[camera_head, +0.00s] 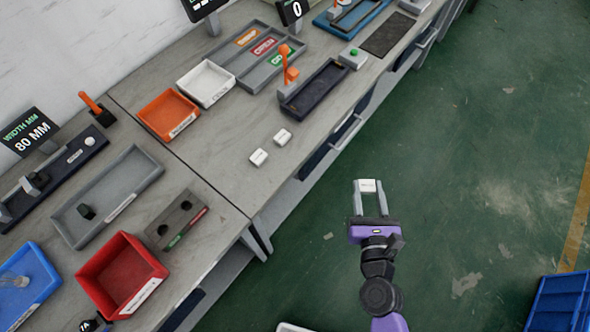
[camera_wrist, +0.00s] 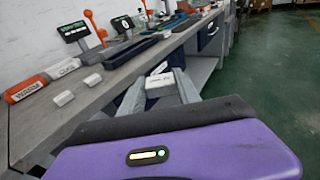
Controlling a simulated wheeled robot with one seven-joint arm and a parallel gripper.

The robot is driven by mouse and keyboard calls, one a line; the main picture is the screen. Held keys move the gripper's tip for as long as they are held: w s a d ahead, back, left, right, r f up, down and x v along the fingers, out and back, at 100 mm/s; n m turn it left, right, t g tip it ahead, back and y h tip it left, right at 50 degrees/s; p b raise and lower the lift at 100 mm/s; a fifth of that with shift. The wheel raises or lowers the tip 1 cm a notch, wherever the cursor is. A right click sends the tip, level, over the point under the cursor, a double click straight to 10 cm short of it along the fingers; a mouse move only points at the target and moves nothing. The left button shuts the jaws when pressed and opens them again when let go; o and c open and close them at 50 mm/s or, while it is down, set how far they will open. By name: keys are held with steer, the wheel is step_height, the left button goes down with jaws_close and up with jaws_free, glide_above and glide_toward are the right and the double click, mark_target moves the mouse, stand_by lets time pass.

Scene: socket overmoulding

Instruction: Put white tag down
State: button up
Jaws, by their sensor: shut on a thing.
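My gripper (camera_head: 368,188) is shut on a white tag (camera_head: 368,185), which sits between its two fingers. The gripper is out over the green floor, to the right of the workbench's front edge. In the wrist view the white tag (camera_wrist: 160,80) shows between the fingertips, with dark print on its top. Two more white tags lie on the bench top, one nearer (camera_head: 258,157) and one farther back (camera_head: 283,137). They are apart from each other and from my gripper.
The grey workbench (camera_head: 215,150) holds a white bin (camera_head: 206,83), an orange bin (camera_head: 168,115), a red bin (camera_head: 121,275) and a dark tray with an orange lever (camera_head: 320,90). Bench top around the two loose tags is clear. A blue crate (camera_head: 560,303) stands on the floor at lower right.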

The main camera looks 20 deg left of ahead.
steer(key=a+r+n+g+y+p, duration=0.1)
steer(key=a+r+n+g+y, duration=0.2)
steer(key=a, duration=0.7)
steer(key=a+r+n+g+y+p, duration=0.1)
steer(key=a+r+n+y+p, duration=0.2)
steer(key=a+r, duration=0.45)
step_height(320, 180, up, 5)
steer(key=n+g+y, duration=0.5)
steer(key=g, duration=0.1)
glide_above(240, 191)
steer(key=shift+r, duration=0.1)
steer(key=shift+m, duration=0.3)
step_height(240, 191, down, 20)
steer(key=b, duration=0.6)
steer(key=shift+r, duration=0.2)
steer(key=shift+f, duration=0.1)
steer(key=shift+f, duration=0.15)
steer(key=o, duration=1.3)
